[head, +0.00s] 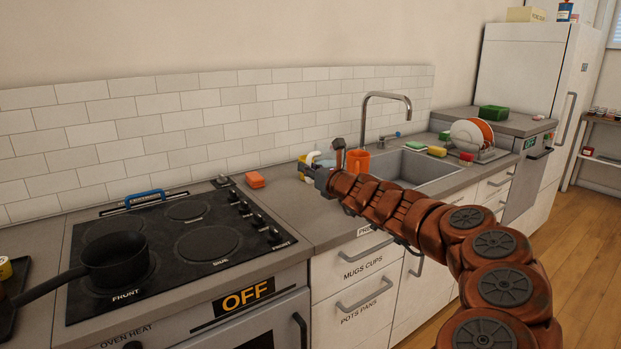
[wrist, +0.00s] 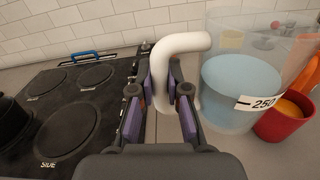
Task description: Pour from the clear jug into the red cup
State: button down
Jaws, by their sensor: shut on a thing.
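The clear jug (wrist: 228,108) stands upright in the wrist view, with bluish liquid inside, a "250" label and a white handle (wrist: 182,43). My gripper (wrist: 163,88) is shut on this handle, one purple-padded finger on each side. I cannot tell whether the jug's base touches the counter. In the head view my gripper (head: 318,171) is over the counter between stove and sink, and hides most of the jug.
An orange mug (head: 358,161) stands behind my gripper in the head view. The stove (head: 180,247) with a black pan (head: 114,260) is to the left. The sink (head: 407,168) and tap are to the right. A tiled wall (head: 215,118) closes the back.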

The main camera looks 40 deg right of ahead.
jog(key=shift+a+f+n+b, duration=0.25)
jog(key=shift+f+n+b, duration=0.55)
jog(key=shift+b, duration=0.8)
jog(key=shift+r, duration=0.1)
jog(key=s+a+r, duration=0.1)
jog(key=a+r, duration=0.3)
jog(key=a, duration=0.2)
